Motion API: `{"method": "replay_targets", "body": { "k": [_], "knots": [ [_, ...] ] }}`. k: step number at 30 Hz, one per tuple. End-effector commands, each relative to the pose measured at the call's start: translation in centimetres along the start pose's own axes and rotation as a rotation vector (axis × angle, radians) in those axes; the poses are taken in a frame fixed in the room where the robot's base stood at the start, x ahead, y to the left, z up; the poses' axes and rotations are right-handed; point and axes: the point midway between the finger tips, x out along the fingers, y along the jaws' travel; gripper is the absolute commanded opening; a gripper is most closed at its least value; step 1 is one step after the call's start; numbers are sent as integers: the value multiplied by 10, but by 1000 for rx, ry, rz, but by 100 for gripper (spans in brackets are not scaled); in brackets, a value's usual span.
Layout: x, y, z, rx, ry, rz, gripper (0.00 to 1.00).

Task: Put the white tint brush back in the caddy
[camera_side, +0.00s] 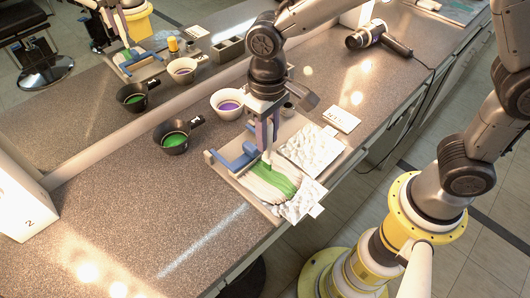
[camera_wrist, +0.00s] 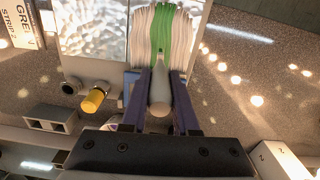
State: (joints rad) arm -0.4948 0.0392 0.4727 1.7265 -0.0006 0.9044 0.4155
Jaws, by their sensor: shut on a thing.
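My gripper (camera_side: 267,142) points down over the tray (camera_side: 220,172) and is shut on the white tint brush (camera_wrist: 160,92). In the wrist view, the brush's pale handle sits between my two blue-purple fingers. Its bristle end is at the green stripe (camera_side: 284,184) on the pale hair swatch (camera_side: 262,190); whether it touches is unclear. The caddy (camera_wrist: 50,119), a grey box with square openings, stands by the mirror in the wrist view. In the side view my arm hides most of it; its reflection shows in the mirror.
A dark bowl of green tint (camera_side: 174,140) and a white bowl of purple tint (camera_side: 228,105) stand left of my gripper. A yellow-capped bottle (camera_wrist: 92,101) is near the caddy. Crumpled foil (camera_side: 312,146) lies beside the swatch. A hairdryer (camera_side: 368,36) lies at the back right.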

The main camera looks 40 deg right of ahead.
Motion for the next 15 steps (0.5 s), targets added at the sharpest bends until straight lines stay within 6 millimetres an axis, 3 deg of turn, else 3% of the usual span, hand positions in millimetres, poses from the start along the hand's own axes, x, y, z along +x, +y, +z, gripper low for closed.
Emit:
{"method": "replay_targets", "body": {
  "k": [5, 15],
  "knots": [
    [-33, -1, -2, 0, 8, -4, 0],
    [-121, 0, -1, 0, 6, -3, 0]
  ]
}}
